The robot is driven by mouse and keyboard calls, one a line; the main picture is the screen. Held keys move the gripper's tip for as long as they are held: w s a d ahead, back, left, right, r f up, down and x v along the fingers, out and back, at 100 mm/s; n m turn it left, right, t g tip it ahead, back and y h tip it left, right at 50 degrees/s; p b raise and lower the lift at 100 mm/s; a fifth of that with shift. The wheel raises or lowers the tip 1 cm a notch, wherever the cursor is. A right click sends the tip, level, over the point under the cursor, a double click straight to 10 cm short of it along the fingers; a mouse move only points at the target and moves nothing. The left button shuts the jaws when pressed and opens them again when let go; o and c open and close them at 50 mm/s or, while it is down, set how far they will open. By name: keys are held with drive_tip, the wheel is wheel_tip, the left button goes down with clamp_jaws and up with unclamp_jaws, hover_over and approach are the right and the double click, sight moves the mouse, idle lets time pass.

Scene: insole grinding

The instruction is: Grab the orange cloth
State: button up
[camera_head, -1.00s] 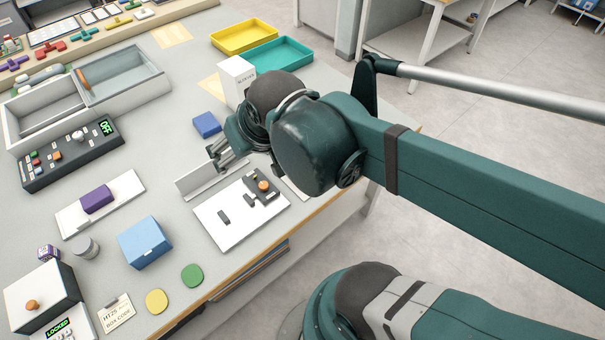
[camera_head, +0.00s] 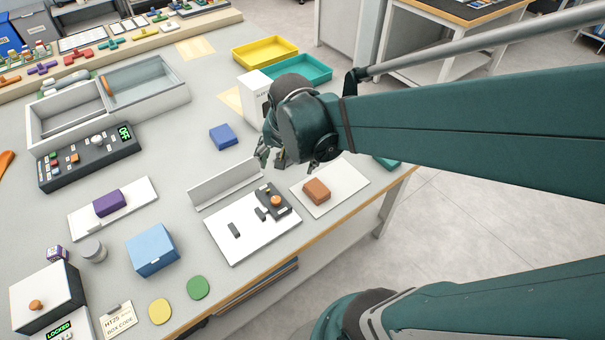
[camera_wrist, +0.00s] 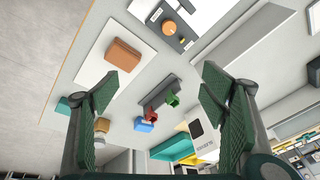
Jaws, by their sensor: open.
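A small flat orange piece (camera_head: 5,162) is cut off by the left edge of the head view; I cannot tell whether it is cloth. An orange-brown block (camera_head: 316,190) lies on a white board (camera_head: 347,173) near the table's front right edge. It also shows in the wrist view (camera_wrist: 123,54), up and left of the space between my fingers. My gripper (camera_head: 268,157) is open and empty above the table, behind and to the left of that block. In the wrist view my gripper's two green pads (camera_wrist: 160,78) stand wide apart, with nothing between them.
A white box (camera_head: 253,97) stands close behind my gripper. A blue block (camera_head: 223,136), a white angled rail (camera_head: 226,184) and a dark device (camera_head: 272,201) on a white plate lie nearby. Yellow (camera_head: 264,51) and teal (camera_head: 305,69) trays stand at the back.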

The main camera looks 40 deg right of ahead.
sight(317, 188)
drive_tip(key=d+f+m+g, duration=0.1)
drive_tip(key=d+f+m, duration=0.1)
drive_tip(key=d+f, duration=0.1)
drive_tip(key=d+f+m+g+b, duration=0.1)
drive_tip(key=d+f+m, duration=0.2)
drive_tip(key=f, duration=0.2)
drive_tip(key=d+f+m+g, duration=0.1)
drive_tip(key=d+f+m, duration=0.1)
drive_tip(key=d+f, duration=0.1)
drive_tip(key=shift+s+d+f+m, duration=0.2)
drive_tip(key=shift+s+f+m, duration=0.1)
drive_tip(key=shift+f, duration=0.1)
drive_tip(key=shift+s+d+f, duration=0.1)
drive_tip(key=shift+d+f, duration=0.15)
drive_tip(key=shift+f, duration=0.1)
drive_tip(key=shift+b, duration=0.3)
drive_tip(key=shift+d+f+b, duration=0.15)
drive_tip(key=shift+f+b, duration=0.15)
drive_tip(key=shift+f, duration=1)
drive_tip(key=shift+f, duration=0.1)
drive_tip(key=shift+d+f+b, duration=0.15)
drive_tip(key=shift+f+b, duration=0.25)
drive_tip(key=shift+f, duration=0.85)
drive_tip(key=shift+d+f+b, duration=0.15)
drive_tip(key=shift+f+b, duration=0.2)
drive_tip(key=shift+f, duration=0.9)
drive_tip(key=shift+c, duration=0.6)
drive_tip(key=c, duration=0.8)
